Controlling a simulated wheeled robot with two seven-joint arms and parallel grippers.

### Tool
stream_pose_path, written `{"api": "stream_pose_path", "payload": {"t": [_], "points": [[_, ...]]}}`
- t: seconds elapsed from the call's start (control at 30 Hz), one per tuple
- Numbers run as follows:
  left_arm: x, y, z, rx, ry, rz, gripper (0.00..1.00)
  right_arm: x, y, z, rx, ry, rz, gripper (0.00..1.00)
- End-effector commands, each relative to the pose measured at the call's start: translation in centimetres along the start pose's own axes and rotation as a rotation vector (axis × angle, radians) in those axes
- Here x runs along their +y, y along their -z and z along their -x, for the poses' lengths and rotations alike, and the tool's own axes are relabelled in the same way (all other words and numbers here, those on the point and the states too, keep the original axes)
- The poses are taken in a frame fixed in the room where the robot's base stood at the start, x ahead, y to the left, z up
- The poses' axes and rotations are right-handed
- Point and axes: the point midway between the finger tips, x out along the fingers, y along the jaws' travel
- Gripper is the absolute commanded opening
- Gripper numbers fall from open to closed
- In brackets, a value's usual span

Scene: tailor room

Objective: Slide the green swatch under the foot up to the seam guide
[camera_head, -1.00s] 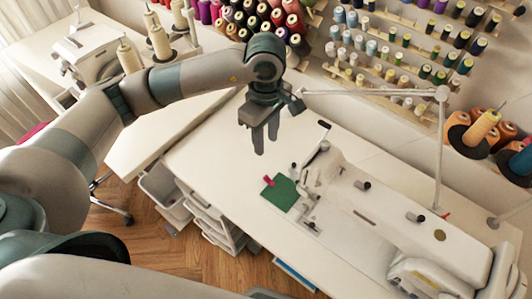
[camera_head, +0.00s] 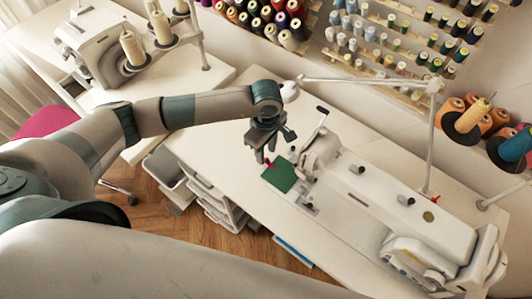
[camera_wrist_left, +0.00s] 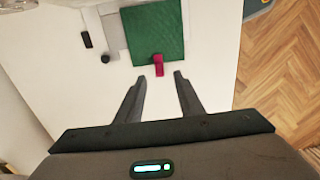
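The green swatch (camera_head: 280,175) lies flat on the white sewing table, beside the needle end of the sewing machine (camera_head: 375,195). A small pink clip (camera_wrist_left: 158,64) sits on the edge of the swatch (camera_wrist_left: 155,32) nearest my left gripper. My left gripper (camera_head: 265,158) is just behind the swatch and clip in the head view. In the left wrist view its two fingers (camera_wrist_left: 160,80) are spread apart with nothing between them, and the clip lies ahead of the gap. The foot and the seam guide are too small to make out. My right gripper is not in view.
A thread stand pole (camera_head: 434,130) rises behind the machine. Racks of thread spools (camera_head: 390,35) line the wall. Another machine (camera_head: 95,50) stands at the left. The table's front edge is close to the swatch, with white drawers (camera_head: 220,205) below.

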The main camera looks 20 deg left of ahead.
Motion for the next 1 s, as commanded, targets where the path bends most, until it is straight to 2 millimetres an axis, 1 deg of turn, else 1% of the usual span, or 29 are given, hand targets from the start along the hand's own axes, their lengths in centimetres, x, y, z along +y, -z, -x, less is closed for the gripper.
{"api": "stream_pose_path", "payload": {"t": [0.03, 0.1, 0.3, 0.43, 0.67, 0.77, 0.8, 0.83, 1.0], "points": [[-0.1, -0.1, -0.6, 0.0, 0.004, 0.0, 0.34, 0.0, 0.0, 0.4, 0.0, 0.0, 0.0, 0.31], [-0.1, -0.1, -1.4, -0.001, 0.003, 0.001, 0.34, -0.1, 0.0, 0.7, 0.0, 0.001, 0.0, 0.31], [0.0, 0.0, -3.0, 0.0, 0.001, 0.0, 0.34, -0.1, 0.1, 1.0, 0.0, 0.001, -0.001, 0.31], [0.0, 0.0, -3.3, 0.001, 0.001, 0.0, 0.34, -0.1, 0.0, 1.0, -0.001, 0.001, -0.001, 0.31], [0.0, 0.0, -3.3, 0.0, 0.0, -0.001, 0.34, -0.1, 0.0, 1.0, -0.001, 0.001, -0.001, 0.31], [0.0, 0.0, -3.3, 0.0, 0.0, -0.001, 0.13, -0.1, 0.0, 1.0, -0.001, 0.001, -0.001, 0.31], [0.0, 0.0, -3.3, 0.0, 0.0, -0.001, 0.03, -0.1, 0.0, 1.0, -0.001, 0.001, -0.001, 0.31], [0.0, 0.0, -3.3, 0.0, 0.0, 0.0, 0.0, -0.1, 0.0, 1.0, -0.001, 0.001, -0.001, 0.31], [0.0, 0.0, -3.3, 0.0, 0.0, -0.001, 0.0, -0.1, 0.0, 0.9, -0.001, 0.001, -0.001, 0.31]]}}
